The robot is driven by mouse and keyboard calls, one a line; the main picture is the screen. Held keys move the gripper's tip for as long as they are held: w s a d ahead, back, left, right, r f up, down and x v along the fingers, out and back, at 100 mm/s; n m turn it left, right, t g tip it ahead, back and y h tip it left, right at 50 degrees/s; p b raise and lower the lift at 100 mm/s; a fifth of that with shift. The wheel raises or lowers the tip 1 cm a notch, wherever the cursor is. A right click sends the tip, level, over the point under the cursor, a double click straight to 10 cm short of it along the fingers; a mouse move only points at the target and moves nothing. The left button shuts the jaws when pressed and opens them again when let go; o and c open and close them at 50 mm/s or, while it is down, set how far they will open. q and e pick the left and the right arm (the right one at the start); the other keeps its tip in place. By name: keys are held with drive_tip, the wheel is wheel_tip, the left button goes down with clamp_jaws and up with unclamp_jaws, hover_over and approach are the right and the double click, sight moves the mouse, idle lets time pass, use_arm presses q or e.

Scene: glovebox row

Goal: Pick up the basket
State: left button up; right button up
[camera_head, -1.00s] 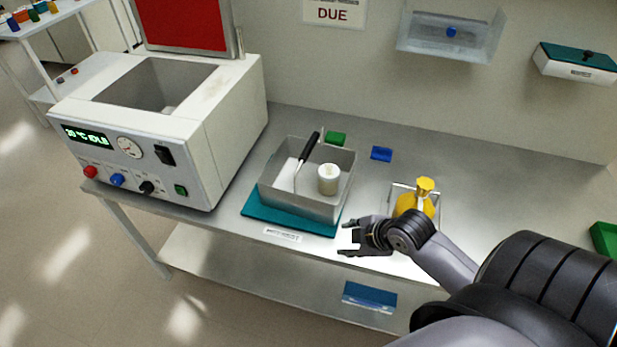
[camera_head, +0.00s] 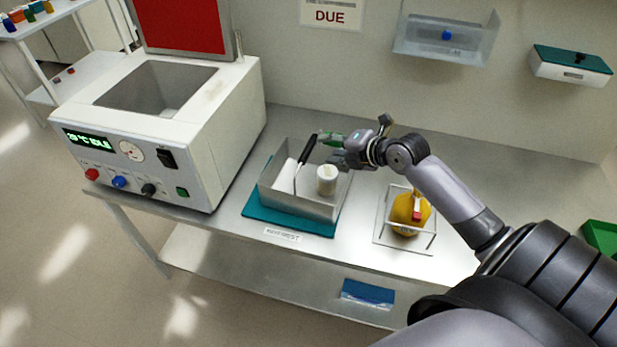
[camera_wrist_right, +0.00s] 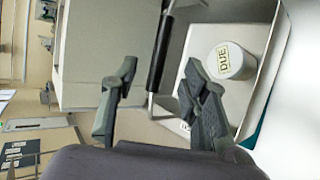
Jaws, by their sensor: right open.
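The basket is an open grey metal bin (camera_head: 300,204) on a teal mat (camera_head: 262,219) on the bench. Its handle has a black grip (camera_head: 308,148) that rises above the bin. A white jar (camera_head: 327,180) stands inside; its lid reads DUE in the right wrist view (camera_wrist_right: 229,61). My right gripper (camera_head: 334,151) is over the back right of the basket, close to the handle. In the right wrist view the gripper (camera_wrist_right: 156,88) is open and empty, and the black grip (camera_wrist_right: 161,54) shows in the gap ahead of its fingers. My left gripper is not in view.
A white heating unit (camera_head: 190,130) with an open red lid stands left of the basket. A yellow bottle (camera_head: 408,208) stands in a clear holder to the right, below my right forearm. Wall bins (camera_head: 445,45) hang behind. The front edge of the bench is close to the mat.

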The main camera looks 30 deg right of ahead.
sight(313, 145)
drive_tip(key=x, duration=0.4)
drive_tip(key=shift+w+f+p, duration=0.1)
drive_tip(key=shift+w+p, duration=0.15)
drive_tip(key=shift+p, duration=0.15)
drive_tip(key=shift+w+f+p, duration=0.2)
drive_tip(key=shift+w+p, duration=0.2)
drive_tip(key=shift+w, duration=0.1)
drive_tip(key=x, duration=0.1)
drive_tip(key=p+x, duration=0.1)
drive_tip(key=x, duration=0.1)
drive_tip(key=shift+w+d+f, duration=0.1)
drive_tip(key=shift+w+d, duration=0.05)
drive_tip(key=shift+w+f, duration=0.35)
drive_tip(key=shift+w, duration=0.05)
drive_tip(key=shift+s, duration=0.1)
drive_tip(key=shift+c, duration=0.2)
clamp_jaws()
drive_tip(key=shift+r, duration=0.15)
